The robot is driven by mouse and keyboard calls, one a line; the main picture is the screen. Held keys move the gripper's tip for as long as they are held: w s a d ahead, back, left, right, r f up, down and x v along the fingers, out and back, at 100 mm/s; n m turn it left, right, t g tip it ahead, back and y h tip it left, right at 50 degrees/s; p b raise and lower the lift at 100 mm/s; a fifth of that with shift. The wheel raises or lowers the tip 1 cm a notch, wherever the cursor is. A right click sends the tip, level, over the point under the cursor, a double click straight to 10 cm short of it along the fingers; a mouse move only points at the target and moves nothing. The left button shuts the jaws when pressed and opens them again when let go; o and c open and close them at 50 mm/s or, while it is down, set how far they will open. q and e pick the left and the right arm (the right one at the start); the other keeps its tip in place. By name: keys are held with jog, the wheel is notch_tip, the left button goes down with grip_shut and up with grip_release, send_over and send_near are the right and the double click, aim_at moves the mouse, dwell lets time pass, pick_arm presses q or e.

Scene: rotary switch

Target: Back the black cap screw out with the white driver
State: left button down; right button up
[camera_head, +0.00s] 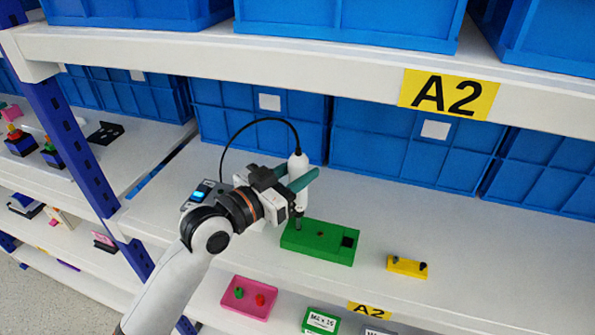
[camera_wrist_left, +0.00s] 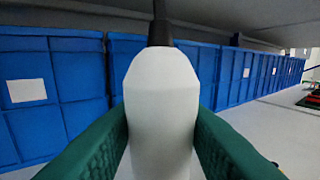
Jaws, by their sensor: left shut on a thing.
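The white driver (camera_head: 298,168) stands upright over the left part of the green block (camera_head: 318,254), with its bit end down at the block's top. A black cable runs from the driver's top. My left gripper (camera_head: 303,180) is shut on the driver's body. In the left wrist view the two green fingers clasp the white driver (camera_wrist_left: 162,105) from both sides. A small dark piece (camera_head: 298,225) shows under the driver's tip; I cannot tell whether it is the cap screw or the bit, or whether they touch. My right gripper is not in view.
The green block has a small hole (camera_head: 320,234) and a black square (camera_head: 347,241). A yellow block (camera_head: 407,267) with dark pieces lies to the right. A pink tray (camera_head: 249,299) is in front, below. Blue bins (camera_head: 385,140) stand behind. The shelf at right is clear.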

aim_at(295, 153)
pick_arm(q)
jog(key=shift+d+p, duration=0.1)
jog(key=shift+p, duration=0.4)
dwell(1.1)
jog(key=shift+w+r, duration=0.1)
jog(key=shift+r, duration=0.05)
dwell(1.7)
jog(key=shift+r, duration=0.1)
jog(key=shift+r+p, duration=2.2)
jog(key=shift+r, duration=0.05)
jog(key=shift+f, duration=0.1)
